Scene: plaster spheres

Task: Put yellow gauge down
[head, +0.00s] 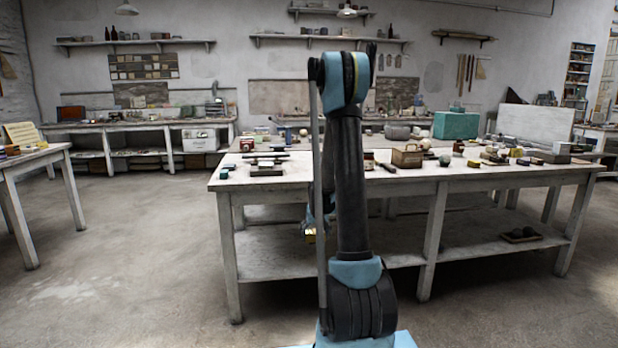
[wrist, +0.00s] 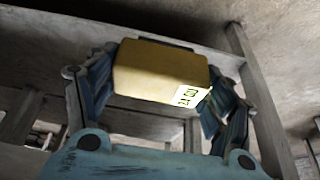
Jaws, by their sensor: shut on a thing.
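The yellow gauge (wrist: 160,72) is a yellow block with a white printed label on its right end and a dark strip along its top edge. My gripper (wrist: 158,90) is shut on it, with blue fingers at its left and right sides. In the head view a small yellow part of the gauge (head: 310,236) shows left of my arm, below the level of the tabletop and in front of the table. Most of my gripper is hidden behind my arm there.
The long worktable (head: 270,183) stands ahead, with many small blocks, a wooden box (head: 407,157) and a teal box (head: 456,125) on it. Its lower shelf (head: 290,260) is mostly bare, with a dark tray (head: 520,236) at right. A smaller table (head: 40,158) stands at left. Open floor lies between.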

